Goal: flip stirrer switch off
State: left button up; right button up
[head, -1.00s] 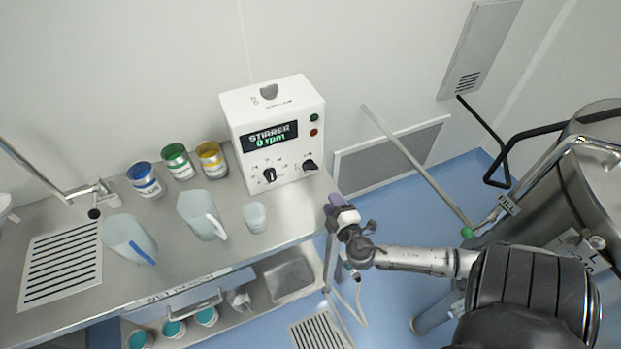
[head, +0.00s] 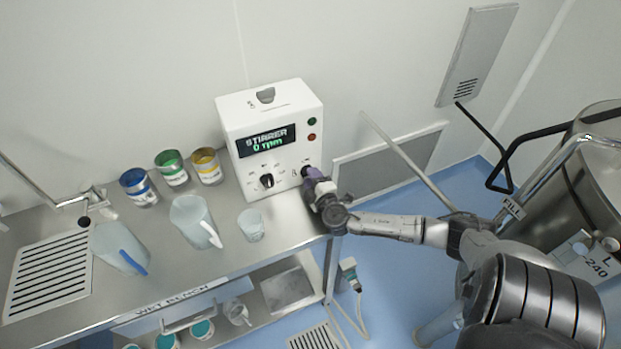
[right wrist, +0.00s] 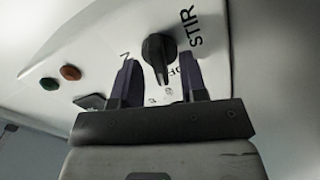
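The stirrer control box (head: 290,165) is white and stands at the back right of the wet bench, its display reading "STIRRER 0 rpm". A black rotary switch (right wrist: 158,55) beside the letters "STIR" shows in the right wrist view. In the head view my gripper mostly hides this right-hand switch. My right gripper (head: 313,178) is at the box's front face, low on the right. In the right wrist view its two dark fingers (right wrist: 160,82) stand apart, one on each side of the switch knob, with gaps visible. My left gripper is not in view.
A second black knob (head: 267,181) sits left on the box. Red (head: 312,137) and green lamps are above. A small beaker (head: 251,225), jugs (head: 194,222) and paint cans (head: 171,167) stand on the bench. A steel vessel (head: 590,180) is at right.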

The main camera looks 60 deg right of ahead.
jog(key=shift+w+d, duration=0.35)
jog(key=shift+w, duration=0.15)
grip_shut()
